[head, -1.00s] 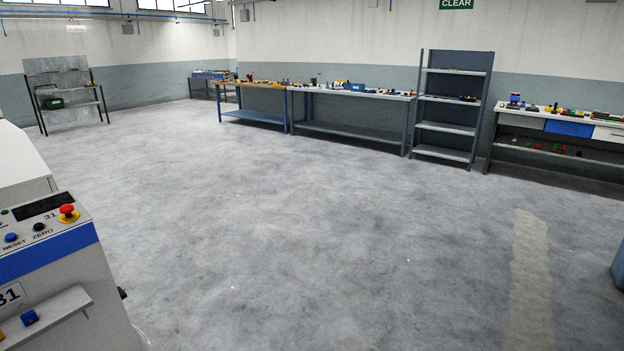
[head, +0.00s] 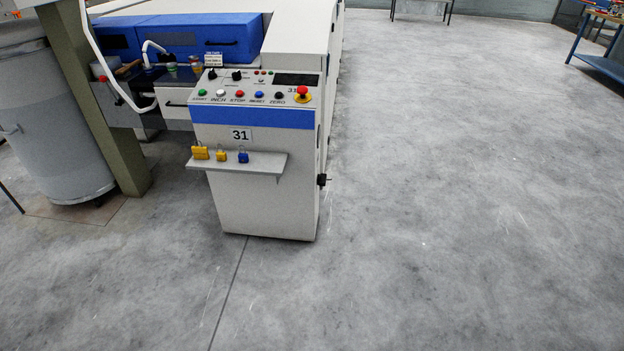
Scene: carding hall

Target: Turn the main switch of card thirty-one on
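The control cabinet of card thirty-one (head: 257,200) stands left of the middle in the head view, a white box with a blue band and a plate (head: 241,135) reading 31. Its sloped top panel has a row of coloured buttons, two black knobs (head: 237,76), a dark display (head: 296,79) and a red emergency stop (head: 302,91) on yellow. A small black switch handle (head: 323,180) sticks out from the cabinet's right side; its position is too small to tell. Neither of my grippers is in view.
A shelf (head: 268,162) on the cabinet front holds yellow padlocks (head: 201,152) and a blue padlock (head: 243,156). A grey bin (head: 56,130) and a green post (head: 95,110) stand to the left. The floor in front and to the right is clear.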

